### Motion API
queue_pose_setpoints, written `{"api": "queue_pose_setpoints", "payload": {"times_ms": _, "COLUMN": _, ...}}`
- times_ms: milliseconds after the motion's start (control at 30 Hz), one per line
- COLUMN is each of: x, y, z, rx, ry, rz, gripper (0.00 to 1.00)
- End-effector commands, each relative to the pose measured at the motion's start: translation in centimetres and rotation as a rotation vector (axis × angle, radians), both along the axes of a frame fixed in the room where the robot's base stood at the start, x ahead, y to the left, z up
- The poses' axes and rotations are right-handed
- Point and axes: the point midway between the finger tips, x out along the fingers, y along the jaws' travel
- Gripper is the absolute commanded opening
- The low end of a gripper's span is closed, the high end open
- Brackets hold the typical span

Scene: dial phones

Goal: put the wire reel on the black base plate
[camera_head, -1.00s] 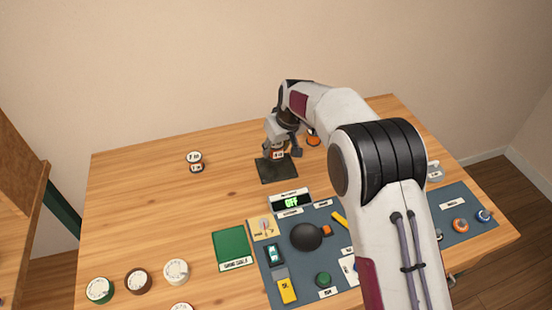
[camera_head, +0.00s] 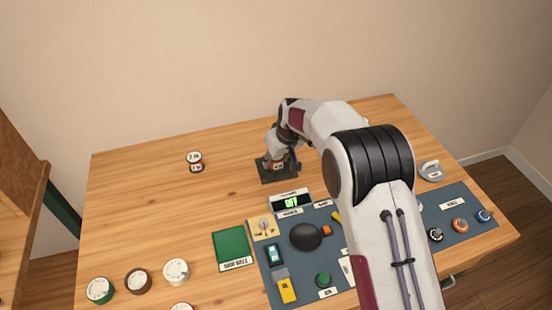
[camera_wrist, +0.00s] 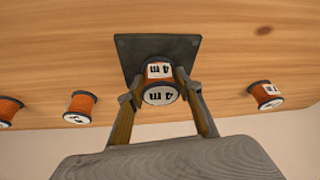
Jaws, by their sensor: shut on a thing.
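The black base plate (camera_head: 264,177) lies flat toward the back middle of the table; it also shows in the wrist view (camera_wrist: 127,46) behind the reel. The wire reel (camera_wrist: 160,93), with orange-brown wire, dark rims and a white "4 m" label, is between the two fingers of my gripper (camera_wrist: 157,84). My gripper is shut on it. In the head view the reel (camera_head: 278,165) and my gripper (camera_head: 281,159) are over the plate, partly covering it. I cannot tell whether the reel's underside touches the plate.
A small "OFF" display (camera_head: 290,202) stands just in front of the plate. A green pad (camera_head: 232,243) and a blue-grey mat with tools (camera_head: 262,270) are nearer. The table left of the plate is mostly clear.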

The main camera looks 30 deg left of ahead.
Motion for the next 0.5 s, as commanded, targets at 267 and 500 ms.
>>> {"api": "queue_pose_setpoints", "payload": {"times_ms": 267, "x": -0.01, "y": -0.01, "z": -0.23, "rx": 0.0, "ry": 0.0, "rz": 0.0, "gripper": 0.52}}
{"api": "queue_pose_setpoints", "payload": {"times_ms": 500, "x": 0.0, "y": 0.0, "z": -0.22, "rx": 0.0, "ry": 0.0, "rz": 0.0, "gripper": 0.52}}
